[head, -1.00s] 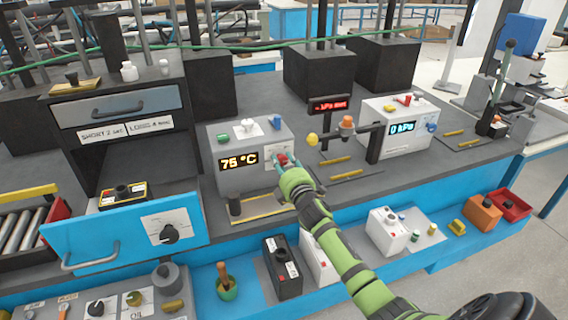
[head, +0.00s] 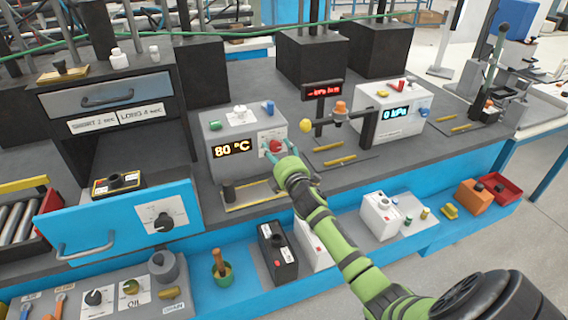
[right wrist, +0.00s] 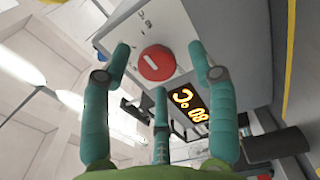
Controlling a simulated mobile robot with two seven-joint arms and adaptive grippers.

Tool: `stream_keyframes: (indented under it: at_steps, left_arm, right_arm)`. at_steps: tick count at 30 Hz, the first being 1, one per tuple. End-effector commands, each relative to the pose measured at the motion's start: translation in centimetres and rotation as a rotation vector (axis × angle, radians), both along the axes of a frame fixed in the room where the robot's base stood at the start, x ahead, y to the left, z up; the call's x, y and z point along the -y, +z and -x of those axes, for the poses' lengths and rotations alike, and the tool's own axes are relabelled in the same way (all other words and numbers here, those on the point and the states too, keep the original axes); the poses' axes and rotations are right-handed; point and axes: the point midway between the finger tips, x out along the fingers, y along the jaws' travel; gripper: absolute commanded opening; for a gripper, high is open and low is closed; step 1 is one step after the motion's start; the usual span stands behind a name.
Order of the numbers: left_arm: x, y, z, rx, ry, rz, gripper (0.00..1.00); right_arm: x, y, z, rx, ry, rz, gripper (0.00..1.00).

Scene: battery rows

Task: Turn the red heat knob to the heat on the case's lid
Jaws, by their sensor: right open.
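The red heat knob (head: 275,147) is on the front of a grey heater box (head: 222,175), beside a display (head: 232,148) that reads 80 °C. In the right wrist view the round red knob (right wrist: 157,63) shows a white pointer line. My right gripper (head: 280,159) is open in front of the knob. Its teal fingers (right wrist: 159,72) are spread around the knob's sides in the right wrist view, with gaps visible. A black and yellow battery case (head: 117,183) sits in the blue drawer at left; no heat figure is readable on its top. My left gripper is out of view.
The blue drawer (head: 110,225) with a dial stands open at left. A pressure box (head: 400,120) reading 0 kPa and a post with an orange knob (head: 340,108) stand right of the heater.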

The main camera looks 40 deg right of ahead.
Motion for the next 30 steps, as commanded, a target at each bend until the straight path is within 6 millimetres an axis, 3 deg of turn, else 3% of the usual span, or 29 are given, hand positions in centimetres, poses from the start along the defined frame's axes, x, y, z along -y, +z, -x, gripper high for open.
stream_keyframes:
  at_steps: [15,21,30]
  left_arm:
    - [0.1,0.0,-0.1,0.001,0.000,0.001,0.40]
    - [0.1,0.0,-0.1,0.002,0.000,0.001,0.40]
    - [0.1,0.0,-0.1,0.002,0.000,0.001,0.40]
  right_arm:
    - [-2.4,-0.2,9.2,-0.005,0.002,-0.001,0.59]
    - [-2.8,-0.1,10.8,-0.005,0.001,-0.001,0.59]
    - [-2.8,-0.1,10.9,-0.004,0.001,-0.001,0.59]
